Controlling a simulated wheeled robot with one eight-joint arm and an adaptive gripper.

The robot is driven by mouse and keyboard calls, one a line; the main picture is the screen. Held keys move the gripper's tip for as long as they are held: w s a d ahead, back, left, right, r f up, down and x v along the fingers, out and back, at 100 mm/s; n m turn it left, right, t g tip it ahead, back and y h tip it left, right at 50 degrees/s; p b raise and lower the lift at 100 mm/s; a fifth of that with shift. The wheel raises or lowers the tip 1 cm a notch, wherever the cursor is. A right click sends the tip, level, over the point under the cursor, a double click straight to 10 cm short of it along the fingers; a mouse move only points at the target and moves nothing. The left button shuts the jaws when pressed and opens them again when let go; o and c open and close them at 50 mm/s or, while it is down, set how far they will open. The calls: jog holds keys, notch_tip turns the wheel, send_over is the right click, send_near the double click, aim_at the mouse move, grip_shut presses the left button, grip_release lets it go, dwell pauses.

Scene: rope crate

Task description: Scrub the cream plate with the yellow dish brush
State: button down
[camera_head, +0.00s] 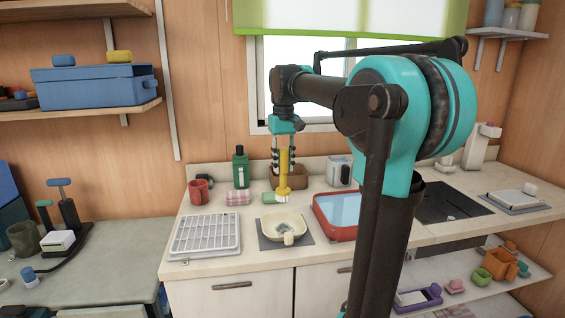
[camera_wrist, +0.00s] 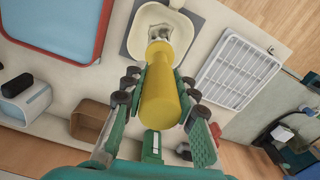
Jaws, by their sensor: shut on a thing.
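The yellow dish brush (camera_head: 284,182) is upright in my gripper (camera_head: 283,160), its head down. In the wrist view its yellow handle (camera_wrist: 160,100) lies between the two fingers of my gripper (camera_wrist: 159,84), which are shut on it. The cream plate (camera_head: 287,230) lies on a dark grey mat (camera_head: 306,233) on the counter, with a greyish patch in its middle. In the head view the brush head is behind the plate's far edge and looks above the counter. In the wrist view the brush partly covers the plate (camera_wrist: 180,24); contact cannot be made out.
A white drying rack (camera_head: 205,235) is left of the plate, and a red-rimmed tub (camera_head: 320,222) with a blue inside is right. Behind stand a red mug (camera_head: 199,191), a green bottle (camera_head: 240,168), a pink checked cloth (camera_head: 238,198) and a brown box (camera_head: 298,180).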

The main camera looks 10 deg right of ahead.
aim_at(288, 189)
jog(key=shift+f, duration=6)
jog(key=shift+s+a, duration=0.1)
jog(key=shift+a, duration=0.65)
jog(key=shift+d, duration=0.15)
jog(key=shift+d, duration=1.4)
